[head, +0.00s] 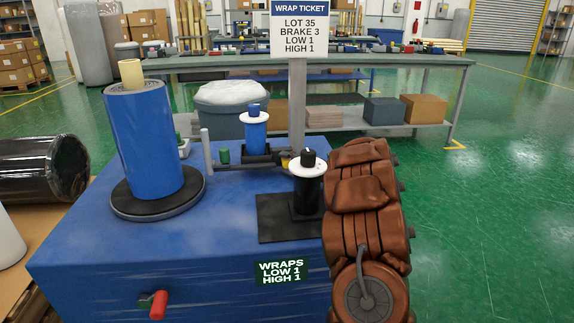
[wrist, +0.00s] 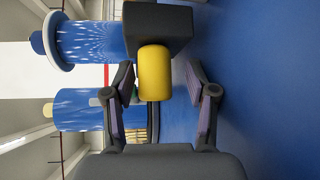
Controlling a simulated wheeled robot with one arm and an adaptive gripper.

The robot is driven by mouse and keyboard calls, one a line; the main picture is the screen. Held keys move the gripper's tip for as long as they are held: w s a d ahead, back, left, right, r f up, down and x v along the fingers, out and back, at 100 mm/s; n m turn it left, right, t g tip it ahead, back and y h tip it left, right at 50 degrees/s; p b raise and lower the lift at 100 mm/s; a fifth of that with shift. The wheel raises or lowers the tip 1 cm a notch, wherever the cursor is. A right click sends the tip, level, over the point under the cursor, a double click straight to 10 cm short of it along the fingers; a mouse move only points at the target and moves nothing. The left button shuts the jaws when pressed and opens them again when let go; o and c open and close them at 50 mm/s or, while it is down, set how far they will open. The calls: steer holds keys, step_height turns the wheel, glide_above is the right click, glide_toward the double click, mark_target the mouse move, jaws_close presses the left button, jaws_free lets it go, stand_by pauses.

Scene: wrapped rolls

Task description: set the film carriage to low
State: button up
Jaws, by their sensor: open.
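The film carriage shows as a black block (head: 262,157) carrying a blue film roll (head: 256,132) on the blue machine top. It has a yellow knob (head: 286,159). In the wrist view, which looks sideways, the yellow knob (wrist: 154,72) sticks out from the black block (wrist: 172,28), with the film roll (wrist: 95,42) beside it. My gripper (wrist: 158,72) is open, its fingertips on either side of the knob. The left finger is close to the knob; contact cannot be told. A gap shows on the right. In the head view the fingers are hidden.
A black post with a white disc (head: 307,168) stands in front of the carriage. A tall blue wrapped roll (head: 145,140) stands on a turntable (head: 160,205) at left. The ticket (head: 299,28) and wraps panel (head: 281,271) both read low 1, high 1. A red knob (head: 158,305) juts out in front.

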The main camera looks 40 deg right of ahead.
steer(key=s, duration=0.3)
steer(key=s+d, duration=0.1)
steer(key=s, duration=0.2)
steer(key=s+r, duration=0.1)
steer(key=s, duration=0.2)
steer(key=shift+s+d+r, duration=0.1)
steer(key=shift+s+d, duration=0.1)
steer(key=shift+s, duration=0.15)
steer(key=shift+s+r, duration=0.2)
steer(key=shift+s, duration=0.65)
